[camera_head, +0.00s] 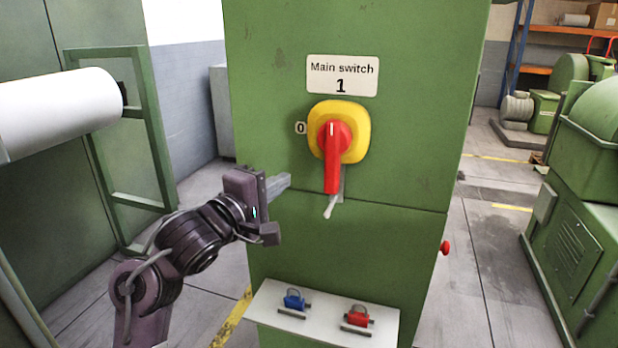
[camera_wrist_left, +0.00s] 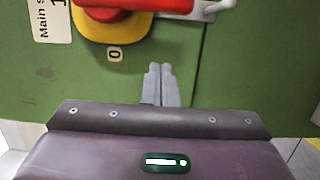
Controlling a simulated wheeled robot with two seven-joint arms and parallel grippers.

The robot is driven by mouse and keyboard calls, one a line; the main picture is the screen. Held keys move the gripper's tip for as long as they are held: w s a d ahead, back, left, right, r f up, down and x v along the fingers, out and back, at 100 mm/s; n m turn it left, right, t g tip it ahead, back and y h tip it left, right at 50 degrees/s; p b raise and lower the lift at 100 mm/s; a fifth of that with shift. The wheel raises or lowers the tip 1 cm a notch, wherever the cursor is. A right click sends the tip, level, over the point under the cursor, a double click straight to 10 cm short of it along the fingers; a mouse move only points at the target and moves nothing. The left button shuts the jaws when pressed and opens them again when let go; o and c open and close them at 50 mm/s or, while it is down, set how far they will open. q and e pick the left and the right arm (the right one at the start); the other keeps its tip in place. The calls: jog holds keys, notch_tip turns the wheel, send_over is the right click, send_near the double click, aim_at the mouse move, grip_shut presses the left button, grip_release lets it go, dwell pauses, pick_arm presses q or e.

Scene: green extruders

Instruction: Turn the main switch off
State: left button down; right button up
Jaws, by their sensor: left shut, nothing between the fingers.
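The main switch is a red rotary handle (camera_head: 332,165) on a yellow round-cornered plate (camera_head: 358,130), fixed to a green cabinet (camera_head: 270,60). Its long grip hangs straight down, and the white mark on its knob points up toward the "1". The "0" label (camera_head: 299,128) is left of the plate. My left gripper (camera_head: 289,181) is shut and empty, to the left of the handle's lower end and apart from it. In the left wrist view, the shut fingers (camera_wrist_left: 160,72) are below the handle (camera_wrist_left: 150,5), which is cut off by the top edge. My right gripper is not in view.
A grey metal tab (camera_head: 335,203) sticks out below the handle. A shelf (camera_head: 275,312) low on the cabinet holds a blue padlock (camera_head: 294,300) and a red padlock (camera_head: 358,316). A red button (camera_head: 445,247) is on the cabinet's right side. The area before the switch is clear.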

aim_at(333, 158)
pick_arm(q)
jog(key=d+p, duration=0.1)
jog(key=d, duration=0.1)
jog(key=w+d+p, duration=0.1)
jog(key=d, duration=0.2)
jog(key=shift+w+d, duration=0.15)
jog(key=shift+d, duration=0.1)
jog(key=shift+w, duration=0.1)
